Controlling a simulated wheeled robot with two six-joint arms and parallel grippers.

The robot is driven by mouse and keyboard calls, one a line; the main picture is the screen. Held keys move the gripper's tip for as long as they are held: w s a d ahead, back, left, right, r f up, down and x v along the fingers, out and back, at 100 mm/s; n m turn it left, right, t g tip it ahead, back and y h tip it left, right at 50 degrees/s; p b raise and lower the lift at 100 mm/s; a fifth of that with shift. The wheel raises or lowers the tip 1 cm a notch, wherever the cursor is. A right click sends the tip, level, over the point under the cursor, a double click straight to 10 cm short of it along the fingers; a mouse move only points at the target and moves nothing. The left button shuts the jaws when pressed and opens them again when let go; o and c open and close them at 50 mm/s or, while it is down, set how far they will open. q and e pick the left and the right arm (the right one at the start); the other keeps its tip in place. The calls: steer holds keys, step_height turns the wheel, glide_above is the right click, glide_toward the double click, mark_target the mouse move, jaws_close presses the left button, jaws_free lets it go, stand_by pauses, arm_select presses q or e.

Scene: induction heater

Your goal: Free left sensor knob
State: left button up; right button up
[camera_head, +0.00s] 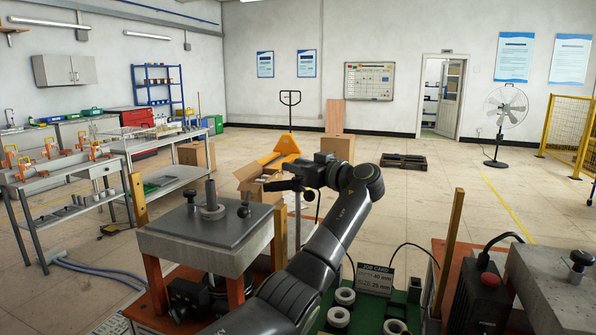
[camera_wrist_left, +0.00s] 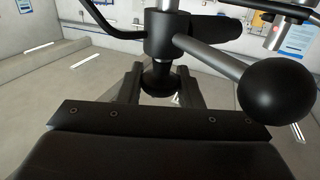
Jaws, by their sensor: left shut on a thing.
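My left gripper (camera_head: 283,184) reaches in from the bottom middle and points left, above the middle of the workstation. In the left wrist view its two dark fingers (camera_wrist_left: 160,88) stand on either side of a dark round knob (camera_wrist_left: 160,78) and are shut on it. The knob sits under a black clamp block (camera_wrist_left: 167,35) on a metal post. A metal rod (camera_wrist_left: 210,52) runs from the block to a big black ball (camera_wrist_left: 278,92) at the right. In the head view the knob is hard to make out behind my gripper. My right gripper is not in view.
A grey-topped stand (camera_head: 215,230) with an upright post and small black knobs is at the left. A green tray (camera_head: 365,316) with several pale rings and a job card (camera_head: 375,279) is at front right. A concrete-topped unit (camera_head: 550,285) stands at far right.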

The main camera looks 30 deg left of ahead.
arm_select(q)
steer(key=o, duration=0.9)
steer(key=s+d+b, duration=0.2)
steer(key=d+b, duration=0.1)
steer(key=d, duration=1.4)
steer(key=shift+s+d+b, duration=0.2)
steer(key=shift+s+b, duration=0.05)
steer(key=shift+b, duration=0.1)
